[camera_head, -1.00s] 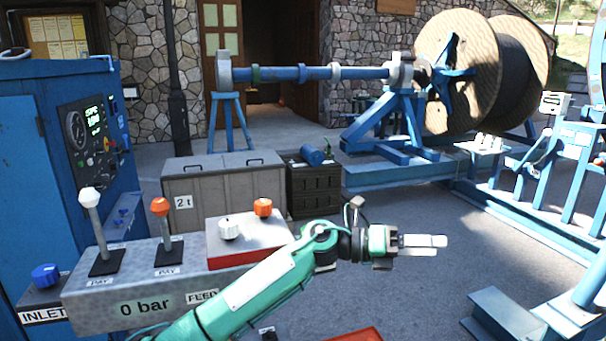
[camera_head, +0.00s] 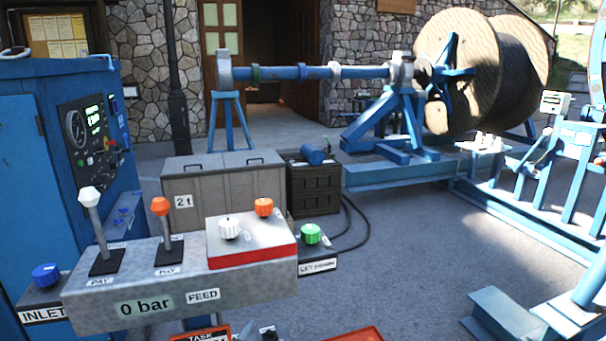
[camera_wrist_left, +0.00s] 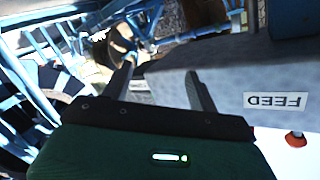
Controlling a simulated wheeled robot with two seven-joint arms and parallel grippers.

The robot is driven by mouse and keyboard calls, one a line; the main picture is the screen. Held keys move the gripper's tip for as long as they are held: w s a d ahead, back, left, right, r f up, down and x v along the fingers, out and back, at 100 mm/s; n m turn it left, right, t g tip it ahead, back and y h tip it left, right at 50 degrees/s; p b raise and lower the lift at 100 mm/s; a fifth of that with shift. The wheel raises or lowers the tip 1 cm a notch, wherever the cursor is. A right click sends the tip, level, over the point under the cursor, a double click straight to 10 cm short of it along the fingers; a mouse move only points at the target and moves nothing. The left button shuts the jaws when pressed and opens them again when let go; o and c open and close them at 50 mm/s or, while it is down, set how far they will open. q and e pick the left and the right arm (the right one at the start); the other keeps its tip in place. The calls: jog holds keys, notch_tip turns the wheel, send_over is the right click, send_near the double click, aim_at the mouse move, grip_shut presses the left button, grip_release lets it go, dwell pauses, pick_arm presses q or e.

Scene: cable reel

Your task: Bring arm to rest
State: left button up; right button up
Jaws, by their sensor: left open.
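My left gripper (camera_wrist_left: 160,70) shows in the left wrist view with its two fingers apart and nothing between them. The grey control console with its FEED label (camera_wrist_left: 277,100) lies to the right of the fingers in that view, with the label upside down. Whether a finger touches the console I cannot tell. My right gripper is in neither view.
The console carries a white-knobbed lever (camera_head: 90,196), an orange-knobbed lever (camera_head: 160,207) and a red-edged box (camera_head: 250,253). A green knob (camera_head: 310,234) sits beside it. A grey chest (camera_head: 222,185) and the cable reel (camera_head: 458,75) stand behind. Open pavement (camera_head: 400,260) lies right of the console.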

pick_arm(q)
jog(key=s+a+f+n+g+y, duration=0.2)
jog(key=s+a+f+n+g, duration=0.2)
jog(key=s+a+f+g, duration=0.5)
jog(key=s+a+f+n+g, duration=0.1)
jog(key=s+a+f+g, duration=0.15)
jog(key=s, duration=0.85)
jog(key=s+a+f+n+g, duration=0.1)
jog(key=s+a+f, duration=0.25)
jog(key=s, duration=0.75)
notch_tip(320, 180, down, 32)
jog(key=s+g, duration=0.1)
jog(key=s+a+f+g+y, duration=0.1)
jog(key=s+a+f, duration=0.1)
jog(key=s+f, duration=1.6)
jog(key=shift+s+a+f, duration=0.2)
jog(key=shift+s+f, duration=0.15)
jog(key=shift+f, duration=0.2)
jog(key=shift+g, duration=0.25)
